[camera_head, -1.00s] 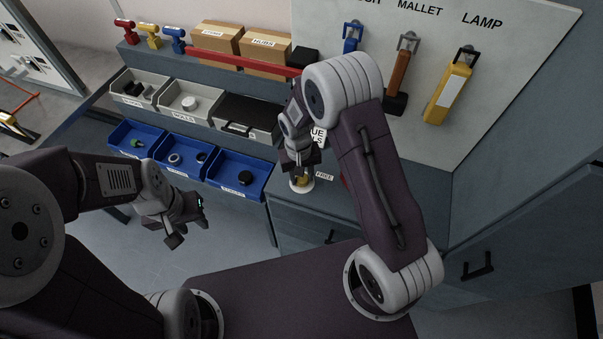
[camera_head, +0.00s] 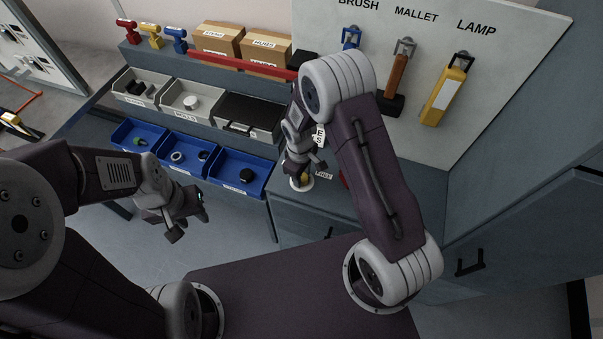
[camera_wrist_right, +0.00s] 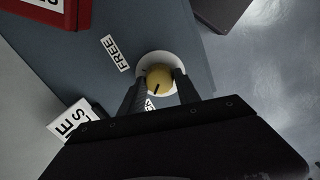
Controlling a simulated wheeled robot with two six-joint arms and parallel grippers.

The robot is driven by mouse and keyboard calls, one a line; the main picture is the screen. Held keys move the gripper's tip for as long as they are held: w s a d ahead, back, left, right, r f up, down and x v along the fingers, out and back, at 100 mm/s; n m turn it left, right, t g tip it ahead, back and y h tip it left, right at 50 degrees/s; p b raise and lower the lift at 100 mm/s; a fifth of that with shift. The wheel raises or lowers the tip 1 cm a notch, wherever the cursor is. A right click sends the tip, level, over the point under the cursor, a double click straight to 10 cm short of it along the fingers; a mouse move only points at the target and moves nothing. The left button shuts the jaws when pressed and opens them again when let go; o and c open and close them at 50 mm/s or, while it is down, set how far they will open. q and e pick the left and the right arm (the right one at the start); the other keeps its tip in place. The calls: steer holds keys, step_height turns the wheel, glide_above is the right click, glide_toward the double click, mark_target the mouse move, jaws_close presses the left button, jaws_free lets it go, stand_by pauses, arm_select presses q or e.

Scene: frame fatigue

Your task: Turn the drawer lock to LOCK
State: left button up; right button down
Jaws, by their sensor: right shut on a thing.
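The drawer lock is a yellow round knob (camera_wrist_right: 159,78) with a dark line on it, set on a white disc (camera_wrist_right: 172,60) on top of the grey-blue cabinet. A FREE label (camera_wrist_right: 115,53) lies beside it; another label is mostly hidden behind the gripper. In the head view the white disc (camera_head: 301,184) shows under my right gripper (camera_head: 300,172). In the right wrist view my right gripper (camera_wrist_right: 160,90) has its two fingers on either side of the knob, shut on it. My left gripper (camera_head: 185,218) hangs over the floor at left, apart from everything; its jaw opening is unclear.
Blue bins (camera_head: 190,157) and grey bins (camera_head: 190,105) stand left of the lock. A pegboard (camera_head: 470,70) with a brush, mallet and lamp rises behind. A red box (camera_wrist_right: 45,10) shows in the right wrist view. A cabinet handle (camera_head: 472,264) is at right.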

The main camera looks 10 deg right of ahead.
steer(key=shift+w+r+n, duration=0.15)
steer(key=shift+n, duration=0.15)
steer(key=c, duration=1.2)
jaws_free()
steer(key=shift+c, duration=0.2)
steer(key=o, duration=0.4)
steer(key=shift+c, duration=0.2)
step_height(320, 180, up, 9)
steer(key=shift+s+a+b, duration=0.15)
steer(key=shift+s+b, duration=0.15)
